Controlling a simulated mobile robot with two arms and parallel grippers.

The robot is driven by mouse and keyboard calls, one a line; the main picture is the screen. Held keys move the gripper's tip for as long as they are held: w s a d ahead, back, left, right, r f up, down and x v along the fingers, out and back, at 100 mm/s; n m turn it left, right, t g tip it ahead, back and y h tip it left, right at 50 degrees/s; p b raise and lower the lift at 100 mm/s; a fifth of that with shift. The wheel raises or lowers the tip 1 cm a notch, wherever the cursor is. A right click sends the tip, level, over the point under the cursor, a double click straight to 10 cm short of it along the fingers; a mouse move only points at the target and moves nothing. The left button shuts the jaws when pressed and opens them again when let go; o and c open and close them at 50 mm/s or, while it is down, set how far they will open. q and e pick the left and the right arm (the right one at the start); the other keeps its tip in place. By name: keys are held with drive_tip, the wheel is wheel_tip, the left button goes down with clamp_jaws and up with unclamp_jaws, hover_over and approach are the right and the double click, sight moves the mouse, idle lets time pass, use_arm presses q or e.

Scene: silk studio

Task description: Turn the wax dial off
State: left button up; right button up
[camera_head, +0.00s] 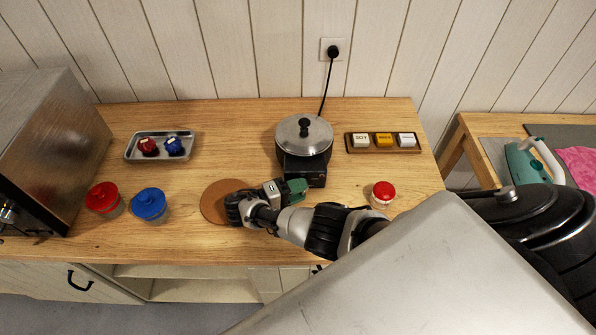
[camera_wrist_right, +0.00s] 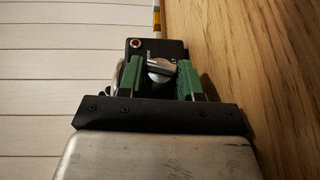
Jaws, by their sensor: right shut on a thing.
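The wax dial (camera_wrist_right: 160,69) is a silver knob on the black front of the wax heater in the right wrist view. The heater (camera_head: 303,170) stands at the middle of the wooden table, with a lidded metal pot (camera_head: 305,135) on top. My right gripper (camera_wrist_right: 161,75) has its green fingers on both sides of the dial and is shut on it. In the head view the right gripper (camera_head: 296,186) is at the front of the heater, and its wrist hides the dial. My left gripper is in neither view.
A round cork mat (camera_head: 212,203) lies left of my right wrist. A red-lidded jar (camera_head: 382,193) stands right of the heater, near my forearm. A block tray (camera_head: 411,150) is at the back right. Red and blue jars (camera_head: 150,205) stand at the left. A black cord (camera_head: 327,85) runs to the wall socket.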

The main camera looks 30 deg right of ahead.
drive_tip(key=shift+w+d+r, duration=0.1)
drive_tip(key=shift+w+r, duration=0.05)
drive_tip(key=shift+w, duration=0.05)
idle(0.4)
drive_tip(key=o, duration=0.9)
drive_tip(key=shift+s, duration=0.1)
